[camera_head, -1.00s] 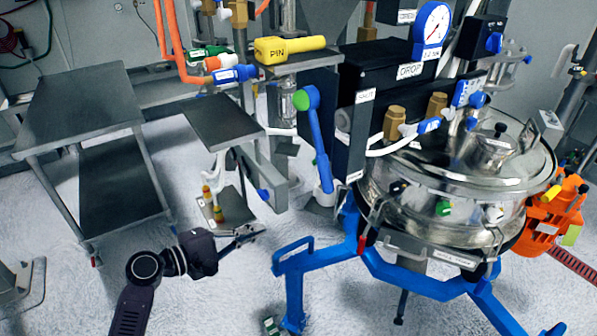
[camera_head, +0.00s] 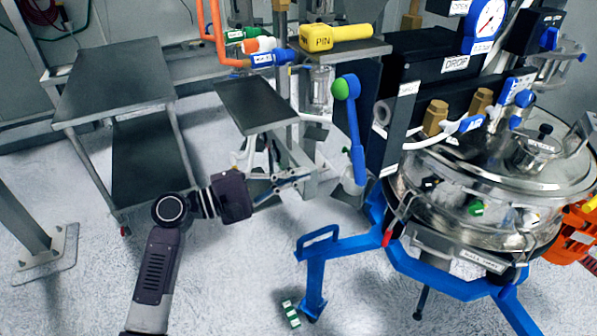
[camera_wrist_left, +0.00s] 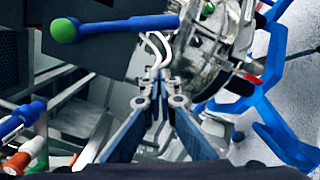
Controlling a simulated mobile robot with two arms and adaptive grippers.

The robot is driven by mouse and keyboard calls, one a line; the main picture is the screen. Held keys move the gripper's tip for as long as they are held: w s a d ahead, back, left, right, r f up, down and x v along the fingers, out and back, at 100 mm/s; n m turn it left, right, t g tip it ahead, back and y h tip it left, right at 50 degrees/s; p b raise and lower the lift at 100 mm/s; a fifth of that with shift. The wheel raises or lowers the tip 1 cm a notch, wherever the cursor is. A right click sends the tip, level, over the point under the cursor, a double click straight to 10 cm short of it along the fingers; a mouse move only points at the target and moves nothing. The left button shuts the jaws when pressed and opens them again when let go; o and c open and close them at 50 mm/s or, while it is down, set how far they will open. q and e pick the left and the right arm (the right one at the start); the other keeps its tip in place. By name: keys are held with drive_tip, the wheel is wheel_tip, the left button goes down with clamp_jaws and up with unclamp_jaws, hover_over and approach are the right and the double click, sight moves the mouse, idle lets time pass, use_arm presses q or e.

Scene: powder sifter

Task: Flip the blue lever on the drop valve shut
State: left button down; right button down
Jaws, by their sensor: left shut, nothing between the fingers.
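The blue lever (camera_head: 354,140) with a green ball end hangs down along the left side of the black drop valve block (camera_head: 418,70) in the head view. Its ball is at the top and its blue arm runs down. In the left wrist view the blue lever (camera_wrist_left: 125,25) lies across the top, its green ball at left. My left gripper (camera_head: 303,179) is shut and empty, left of the lever's lower part and apart from it in the picture. In the wrist view its fingertips (camera_wrist_left: 158,80) meet below the lever. My right gripper is not in view.
A yellow PIN handle (camera_head: 335,37) lies on a shelf left of the valve. The steel sifter drum (camera_head: 480,195) on a blue frame (camera_head: 345,245) stands at right. Grey tables (camera_head: 115,80) stand at left. Floor in front is mostly clear.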

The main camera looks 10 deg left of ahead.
use_arm(q)
drive_tip(key=w+d+r+p, duration=0.1)
drive_tip(key=d+p, duration=0.3)
drive_tip(key=d, duration=0.4)
drive_tip(key=shift+w+d+r+p, duration=0.2)
drive_tip(key=shift+d+r+p, duration=0.05)
drive_tip(key=shift+r+p, duration=0.15)
drive_tip(key=shift+w, duration=0.15)
